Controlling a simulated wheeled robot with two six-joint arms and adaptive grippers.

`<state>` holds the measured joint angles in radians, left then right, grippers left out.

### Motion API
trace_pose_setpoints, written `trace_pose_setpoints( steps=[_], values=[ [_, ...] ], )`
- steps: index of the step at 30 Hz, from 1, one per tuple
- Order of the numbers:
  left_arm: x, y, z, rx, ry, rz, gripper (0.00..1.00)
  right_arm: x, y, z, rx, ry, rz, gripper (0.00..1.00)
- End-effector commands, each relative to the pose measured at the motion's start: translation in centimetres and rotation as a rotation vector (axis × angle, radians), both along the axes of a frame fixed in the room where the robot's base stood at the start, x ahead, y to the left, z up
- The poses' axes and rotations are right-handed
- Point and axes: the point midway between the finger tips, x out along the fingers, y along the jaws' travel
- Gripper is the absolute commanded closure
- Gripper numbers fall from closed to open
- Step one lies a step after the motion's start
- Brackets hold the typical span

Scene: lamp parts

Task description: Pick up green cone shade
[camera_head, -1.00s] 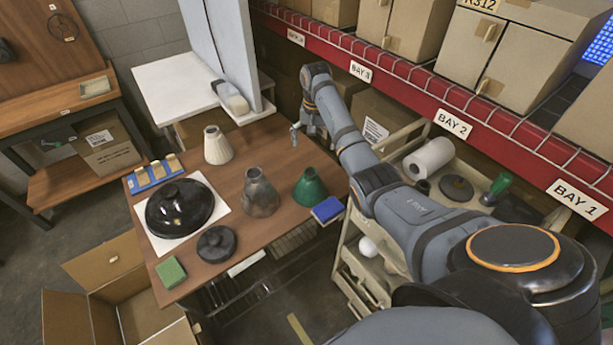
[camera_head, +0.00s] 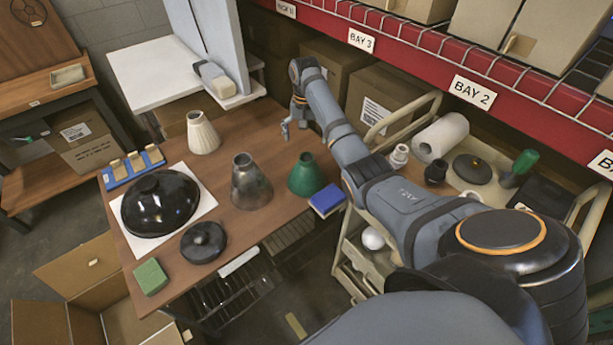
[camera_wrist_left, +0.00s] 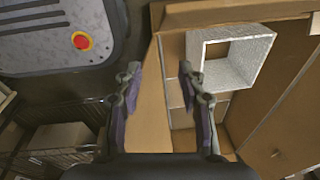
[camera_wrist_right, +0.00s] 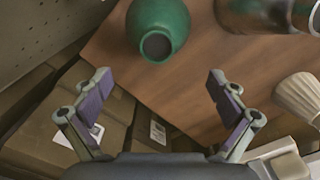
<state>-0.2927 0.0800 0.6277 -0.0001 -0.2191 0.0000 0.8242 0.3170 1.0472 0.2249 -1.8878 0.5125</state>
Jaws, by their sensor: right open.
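The green cone shade (camera_head: 305,175) stands upright on the wooden table, near its right edge. It also shows at the top of the right wrist view (camera_wrist_right: 158,28), with its round opening facing the camera. My right gripper (camera_head: 285,130) is open and empty, behind the shade near the table's far right corner and apart from it. In the right wrist view, its spread fingers (camera_wrist_right: 160,100) are below the shade with a gap between. My left gripper (camera_wrist_left: 160,95) is open and empty in the left wrist view, above an open cardboard box, far from the shade. The head view does not show it.
A grey metallic cone (camera_head: 250,182) stands left of the green shade, and a blue box (camera_head: 327,201) lies right of it. A cream pleated shade (camera_head: 202,133) is at the back. A black dome (camera_head: 160,203) sits left. A shelf cart (camera_head: 470,170) stands right.

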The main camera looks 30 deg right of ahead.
Motion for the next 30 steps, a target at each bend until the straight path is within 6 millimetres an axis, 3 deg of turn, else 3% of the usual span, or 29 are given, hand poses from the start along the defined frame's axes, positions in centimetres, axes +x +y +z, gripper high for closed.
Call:
trace_pose_setpoints(
  steps=[6, 14, 21, 30],
  values=[
    [-0.4, 0.0, 0.5, 0.0, 0.006, 0.0, 0.6, -0.1, 0.0, -3.7, 0.001, 0.004, 0.0, 0.04],
    [-0.9, 0.0, 0.7, 0.0, 0.014, 0.001, 0.6, -0.2, 0.0, -5.0, 0.0, 0.004, 0.001, 0.04],
    [-1.0, 0.0, 1.3, 0.0, 0.016, 0.0, 0.6, -0.4, -0.2, -9.0, 0.002, 0.004, 0.0, 0.04],
    [-1.1, 0.0, 1.3, 0.001, 0.017, 0.0, 0.6, -0.4, -0.2, -9.9, 0.0, 0.0, 0.001, 0.04]
  ],
)
